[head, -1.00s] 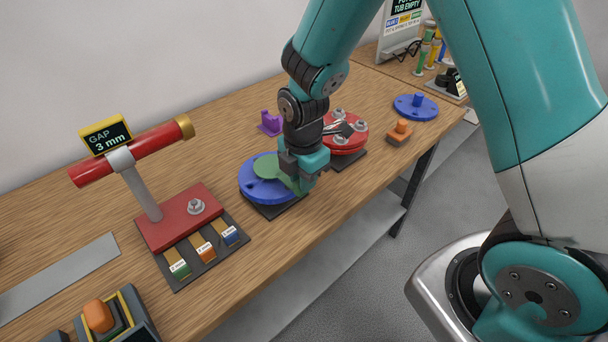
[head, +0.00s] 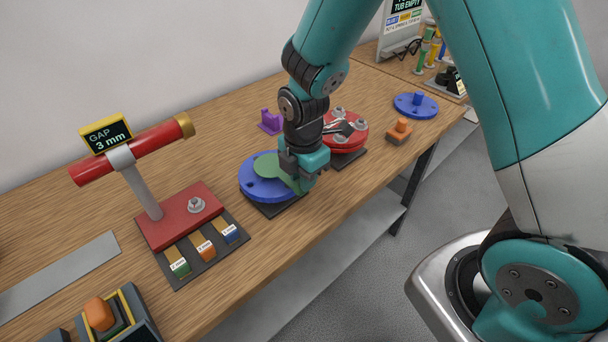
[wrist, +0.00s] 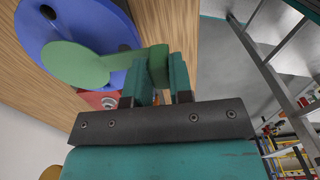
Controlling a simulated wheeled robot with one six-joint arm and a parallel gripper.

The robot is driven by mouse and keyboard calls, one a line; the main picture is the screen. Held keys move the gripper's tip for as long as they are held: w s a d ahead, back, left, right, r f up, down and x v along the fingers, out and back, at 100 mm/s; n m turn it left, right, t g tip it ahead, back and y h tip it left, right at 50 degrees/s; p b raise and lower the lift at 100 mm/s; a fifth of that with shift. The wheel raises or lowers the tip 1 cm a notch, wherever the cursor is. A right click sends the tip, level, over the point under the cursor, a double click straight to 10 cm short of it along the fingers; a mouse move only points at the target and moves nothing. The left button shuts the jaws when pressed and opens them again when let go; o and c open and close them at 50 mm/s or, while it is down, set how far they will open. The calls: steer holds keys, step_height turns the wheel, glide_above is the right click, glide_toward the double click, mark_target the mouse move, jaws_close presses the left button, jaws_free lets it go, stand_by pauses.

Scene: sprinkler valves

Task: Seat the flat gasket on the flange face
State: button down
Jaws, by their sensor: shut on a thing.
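The green flat gasket (head: 267,164) is a round disc with a tab at one side. It is over the upper face of the blue flange (head: 250,187), which lies on a dark base on the bench. My gripper (head: 301,184) is at the right edge of the flange, shut on the gasket's tab. In the wrist view the gasket (wrist: 75,66) overlaps the blue flange (wrist: 60,25), and its tab is between the fingers of my gripper (wrist: 158,82). A dark hole in the flange shows beside the disc. I cannot tell whether the gasket touches the face.
A red flange (head: 345,133) with nuts and a wrench stands right behind my gripper. A red stand (head: 180,218) with a "3 mm" gap display (head: 106,133) is to the left. An orange block (head: 398,131) and a blue lid (head: 416,104) lie further right.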

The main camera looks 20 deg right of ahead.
steer(key=shift+f+b, duration=0.7)
steer(key=shift+f, duration=0.35)
steer(key=c, duration=0.9)
jaws_free()
steer(key=shift+c, duration=0.2)
steer(key=shift+r, duration=0.2)
step_height(320, 180, up, 8)
steer(key=p, duration=0.7)
steer(key=shift+f, duration=0.1)
